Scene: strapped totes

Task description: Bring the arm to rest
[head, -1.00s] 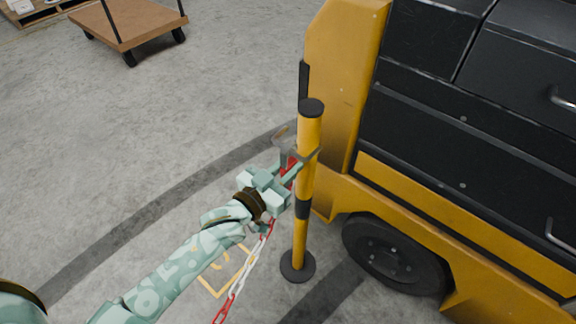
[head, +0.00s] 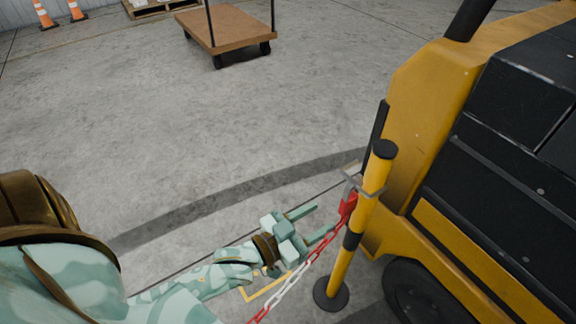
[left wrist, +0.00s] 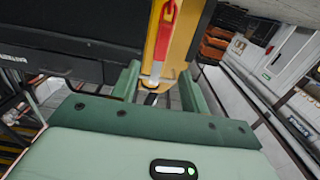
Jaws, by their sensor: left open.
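My left gripper (head: 325,221) is open and empty, to the left of the yellow and black post (head: 343,262) in the head view. Its fingers point towards the post and look apart from it. In the left wrist view the two green fingers (left wrist: 161,86) are spread, with a red piece (left wrist: 165,22) and yellow surface beyond them. A red end piece (head: 347,205) hangs at a grey bracket (head: 362,181) near the post's top. A red and white chain (head: 291,285) runs down from it past my gripper. My right gripper is not in view.
A yellow and black vehicle (head: 418,125) stands close to the right of the post, its wheel (head: 415,292) beside the post's base. A brown flat cart (head: 228,27) and orange cones (head: 45,15) stand far back. The grey floor (head: 150,130) between is clear.

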